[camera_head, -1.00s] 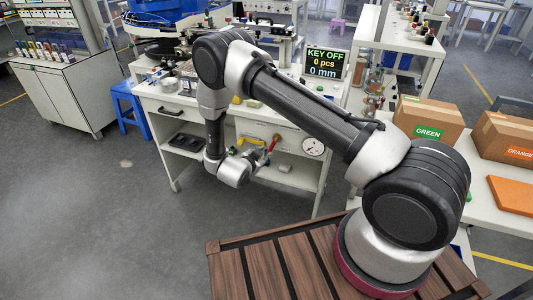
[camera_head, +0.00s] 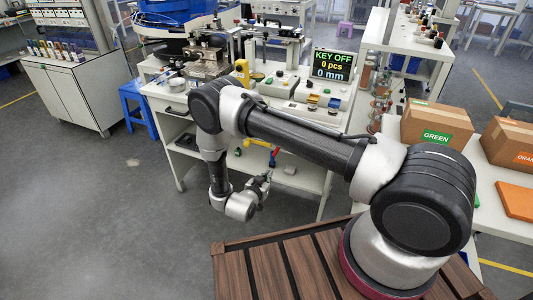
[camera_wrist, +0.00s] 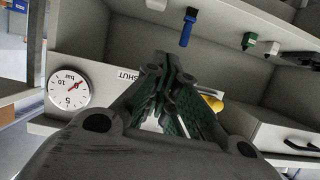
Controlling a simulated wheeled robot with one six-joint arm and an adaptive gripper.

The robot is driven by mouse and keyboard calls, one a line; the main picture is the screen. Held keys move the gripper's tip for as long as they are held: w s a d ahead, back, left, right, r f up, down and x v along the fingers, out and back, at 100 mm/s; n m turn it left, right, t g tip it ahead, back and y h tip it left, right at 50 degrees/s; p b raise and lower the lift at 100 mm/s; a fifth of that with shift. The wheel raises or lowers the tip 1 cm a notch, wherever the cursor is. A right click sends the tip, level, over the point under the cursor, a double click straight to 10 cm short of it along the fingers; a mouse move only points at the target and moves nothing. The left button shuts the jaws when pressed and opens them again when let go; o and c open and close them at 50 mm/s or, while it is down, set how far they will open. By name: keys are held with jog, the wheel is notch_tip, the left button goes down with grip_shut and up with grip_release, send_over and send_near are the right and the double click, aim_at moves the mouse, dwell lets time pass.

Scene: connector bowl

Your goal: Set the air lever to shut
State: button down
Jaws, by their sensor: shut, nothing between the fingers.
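A yellow piece (camera_wrist: 212,102), which may be the air lever's handle, shows partly behind my fingers in the wrist view. In the head view a yellow part (camera_head: 257,143) shows under the bench top. A "SHUT" label (camera_wrist: 127,74) is on the panel just left of my fingers in the wrist view. My gripper (camera_wrist: 170,72) is shut and empty, in front of the panel; its fingers hide part of the yellow piece, and I cannot tell whether they touch it. In the head view my gripper (camera_head: 265,181) is low at the bench front.
A round pressure gauge (camera_wrist: 68,88) is left of the label in the wrist view.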

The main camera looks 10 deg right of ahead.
jog(key=w+d+r+n+t, duration=0.1)
jog(key=w+r+n+t, duration=0.1)
jog(key=w+n, duration=0.4)
jog(key=w+d+r+n+t, duration=0.1)
jog(key=w+r+n+t, duration=0.1)
jog(key=w+n, duration=0.4)
jog(key=n, duration=0.3)
jog(key=shift+d+t+h, duration=0.3)
jog(key=shift+d+t, duration=0.1)
jog(key=shift+w, duration=0.1)
jog(key=d+f+n, duration=0.1)
jog(key=s+d+f+n, duration=0.1)
jog(key=n, duration=0.1)
jog(key=shift+s+n, duration=0.25)
jog(key=shift+n, duration=0.05)
jog(key=shift+s+a, duration=0.1)
